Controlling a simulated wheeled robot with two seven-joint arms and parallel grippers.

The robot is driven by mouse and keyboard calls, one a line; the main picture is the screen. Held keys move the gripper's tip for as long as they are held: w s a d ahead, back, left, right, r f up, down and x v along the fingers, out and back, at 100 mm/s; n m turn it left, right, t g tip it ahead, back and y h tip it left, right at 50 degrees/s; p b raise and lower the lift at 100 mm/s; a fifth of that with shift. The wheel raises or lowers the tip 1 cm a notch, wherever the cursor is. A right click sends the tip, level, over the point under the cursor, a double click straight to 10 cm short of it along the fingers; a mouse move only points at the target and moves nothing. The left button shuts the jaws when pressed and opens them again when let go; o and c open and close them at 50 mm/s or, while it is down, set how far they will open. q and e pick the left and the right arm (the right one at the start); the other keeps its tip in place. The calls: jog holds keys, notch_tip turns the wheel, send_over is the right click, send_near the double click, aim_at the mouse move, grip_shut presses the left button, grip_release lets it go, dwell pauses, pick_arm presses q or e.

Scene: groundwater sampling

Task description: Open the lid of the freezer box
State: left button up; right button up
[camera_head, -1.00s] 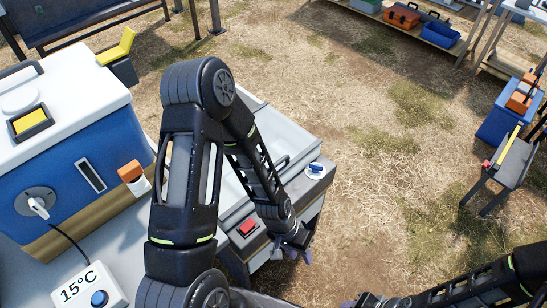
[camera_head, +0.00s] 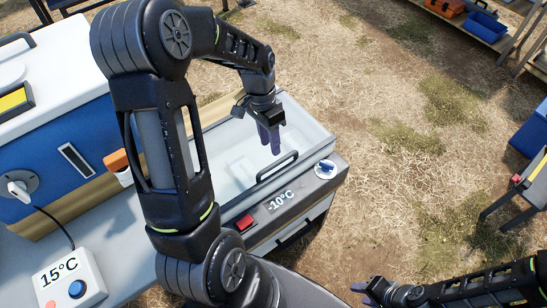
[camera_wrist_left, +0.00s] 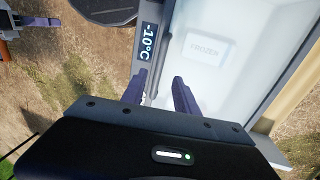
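The freezer box (camera_head: 318,195) has a grey front panel reading -10°C and a clear lid (camera_head: 232,150) that looks closed. A dark bar handle (camera_head: 278,167) stands on the lid near the front edge. In the wrist view, the box's clear top (camera_wrist_left: 225,75) shows a white block marked FROZEN beneath it. My left gripper (camera_head: 270,148) points down over the lid, just behind the handle, with fingers apart. In the wrist view, the handle (camera_wrist_left: 154,78) appears between its fingers; contact cannot be told. My right gripper (camera_head: 366,295) is low at the bottom, apart from the box, fingers spread.
A blue and white box (camera_head: 60,120) stands left of the freezer. A 15°C display with buttons (camera_head: 68,280) sits in front of it. A red button (camera_head: 244,222) and a blue knob (camera_head: 326,168) are on the freezer's front panel. Dry grass lies open to the right.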

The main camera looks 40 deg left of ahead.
aim_at(274, 163)
pick_arm(q)
jog(key=f, duration=0.3)
jog(key=d+f, duration=0.1)
jog(key=f, duration=0.3)
jog(key=shift+s+d, duration=0.2)
jog(key=shift+c, duration=0.2)
grip_shut()
dwell(1.0)
